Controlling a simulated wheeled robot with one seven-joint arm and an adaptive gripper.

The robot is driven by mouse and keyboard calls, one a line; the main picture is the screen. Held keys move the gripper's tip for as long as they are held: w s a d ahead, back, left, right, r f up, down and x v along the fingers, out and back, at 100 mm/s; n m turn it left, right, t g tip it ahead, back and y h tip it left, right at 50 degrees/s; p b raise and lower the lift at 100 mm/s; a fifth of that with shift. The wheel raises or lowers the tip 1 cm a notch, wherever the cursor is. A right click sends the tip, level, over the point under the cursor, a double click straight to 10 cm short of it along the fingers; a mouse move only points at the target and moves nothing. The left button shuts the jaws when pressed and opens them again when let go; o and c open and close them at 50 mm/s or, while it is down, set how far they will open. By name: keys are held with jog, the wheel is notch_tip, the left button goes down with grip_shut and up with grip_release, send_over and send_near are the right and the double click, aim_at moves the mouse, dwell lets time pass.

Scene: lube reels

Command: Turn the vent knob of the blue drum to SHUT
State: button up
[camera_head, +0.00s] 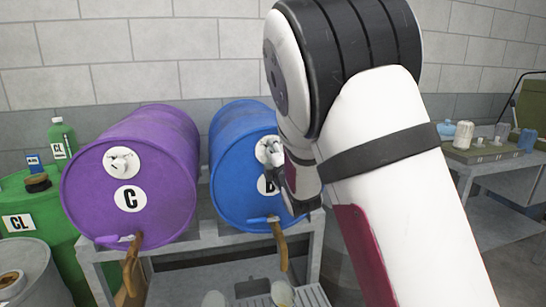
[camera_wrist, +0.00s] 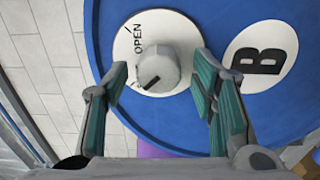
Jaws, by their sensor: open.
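The blue drum (camera_head: 233,170) lies on its side on a rack, its round face toward me. In the wrist view its face (camera_wrist: 200,22) carries a white vent plate (camera_wrist: 126,42) with OPEN printed on it; no SHUT word is readable. The pale grey vent knob (camera_wrist: 158,62) sits on the plate. Its dark pointer line slants to the picture's lower left, not toward the OPEN word. My gripper (camera_wrist: 161,68) is open, its two green-padded fingers on either side of the knob with visible gaps. In the head view my gripper (camera_head: 291,172) partly hides the plate and the B label.
The purple drum (camera_head: 150,165), marked C, lies left of the blue one. A green drum (camera_head: 45,205) and bottle (camera_head: 62,138) stand left. A table (camera_head: 483,155) with containers stands right.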

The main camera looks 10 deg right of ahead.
jog(key=shift+s, duration=0.1)
jog(key=s, duration=1.2)
